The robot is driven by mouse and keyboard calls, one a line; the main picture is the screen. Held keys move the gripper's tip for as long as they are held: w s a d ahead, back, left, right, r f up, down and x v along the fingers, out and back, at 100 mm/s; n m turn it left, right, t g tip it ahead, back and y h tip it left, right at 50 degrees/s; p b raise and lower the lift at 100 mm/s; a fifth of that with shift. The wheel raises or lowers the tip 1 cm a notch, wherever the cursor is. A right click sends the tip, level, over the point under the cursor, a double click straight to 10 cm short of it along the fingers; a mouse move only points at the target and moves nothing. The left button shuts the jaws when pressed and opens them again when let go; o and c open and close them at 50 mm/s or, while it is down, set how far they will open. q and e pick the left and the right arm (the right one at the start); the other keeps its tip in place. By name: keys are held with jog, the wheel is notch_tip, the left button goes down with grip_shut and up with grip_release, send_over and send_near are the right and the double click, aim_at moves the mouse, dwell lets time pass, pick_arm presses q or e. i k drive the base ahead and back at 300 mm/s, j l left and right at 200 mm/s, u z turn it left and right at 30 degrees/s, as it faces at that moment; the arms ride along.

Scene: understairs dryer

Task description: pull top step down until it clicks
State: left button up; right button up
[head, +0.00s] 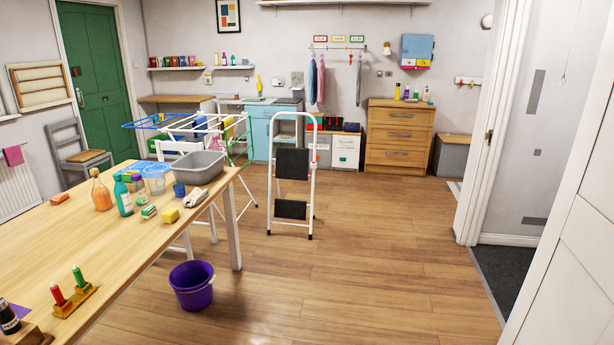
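A white step ladder (313,188) stands upright on the wooden floor in the middle of the room, with a rounded rail at its top. Its top step (291,163) is a black panel whose broad face is turned toward me, so it looks steeply tilted rather than flat. A lower black step (290,209) sits below it near the floor. I cannot make out any catch on the ladder. Neither of my grippers is in view.
A wooden table (120,255) with bottles, a grey basin (193,166) and sponges fills the left. A purple bucket (192,286) stands on the floor beside it. A drying rack (205,128) is left of the ladder. Floor (370,270) in front and right is clear.

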aim_at(290, 163)
jog(key=i+l+z, duration=0.3)
jog(key=i, duration=0.7)
jog(key=i+z, duration=0.3)
jog(key=i, duration=0.65)
jog(key=i+l+u, duration=0.1)
jog(key=i+u, duration=0.2)
jog(key=i, duration=0.25)
jog(key=i+l+u, duration=0.3)
jog(key=i, duration=0.2)
jog(key=i+l+u, duration=0.3)
jog(key=i, duration=0.25)
jog(key=i+l+u, duration=0.25)
jog(key=i+l, duration=0.2)
jog(key=i, duration=0.2)
